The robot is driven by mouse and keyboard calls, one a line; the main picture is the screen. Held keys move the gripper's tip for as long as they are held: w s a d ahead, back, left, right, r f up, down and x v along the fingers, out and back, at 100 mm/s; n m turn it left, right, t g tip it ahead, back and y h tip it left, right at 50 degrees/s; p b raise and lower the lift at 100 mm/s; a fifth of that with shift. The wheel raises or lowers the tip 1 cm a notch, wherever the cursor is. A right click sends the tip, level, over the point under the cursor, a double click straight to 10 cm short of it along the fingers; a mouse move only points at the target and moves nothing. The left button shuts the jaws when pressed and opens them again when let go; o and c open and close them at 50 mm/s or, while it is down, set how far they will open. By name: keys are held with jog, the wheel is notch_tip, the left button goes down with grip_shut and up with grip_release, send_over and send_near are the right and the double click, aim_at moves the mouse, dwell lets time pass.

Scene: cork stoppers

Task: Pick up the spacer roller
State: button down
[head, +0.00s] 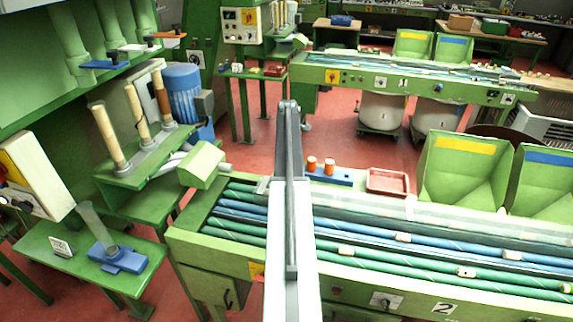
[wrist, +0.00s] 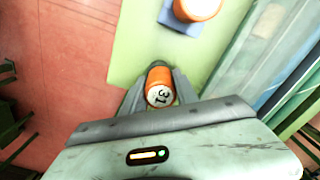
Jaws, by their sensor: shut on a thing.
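The spacer roller (wrist: 159,86) is a small orange cylinder with a pale end face marked 31. In the wrist view it sits between the two grey fingers of my gripper (wrist: 160,80), which is shut on it. Green surface shows around it. A second orange roller (wrist: 198,8) on a blue base (wrist: 174,18) is cut off by the top edge of the wrist view. In the head view two orange rollers (head: 311,163) (head: 330,166) stand on the blue base (head: 336,178). My gripper is hidden behind my arm there.
A red tray (head: 388,182) lies to the right of the rollers. A green machine with blue and green belts (head: 420,255) runs along the front, with green bins (head: 465,172) behind it. Wooden rods (head: 108,138) stand at left. Red floor (head: 240,150) is open beyond the machine.

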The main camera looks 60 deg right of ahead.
jog(key=shift+r, duration=0.1)
notch_tip(320, 180, up, 4)
jog(key=p, duration=0.4)
jog(key=s+a, duration=0.2)
jog(key=s, duration=0.2)
jog(key=s+a, duration=0.2)
jog(key=s, duration=0.3)
jog(key=s+a+p, duration=0.1)
jog(key=s+a, duration=0.2)
jog(key=s, duration=0.2)
jog(key=shift+s+r, duration=0.25)
jog(key=shift+r, duration=0.15)
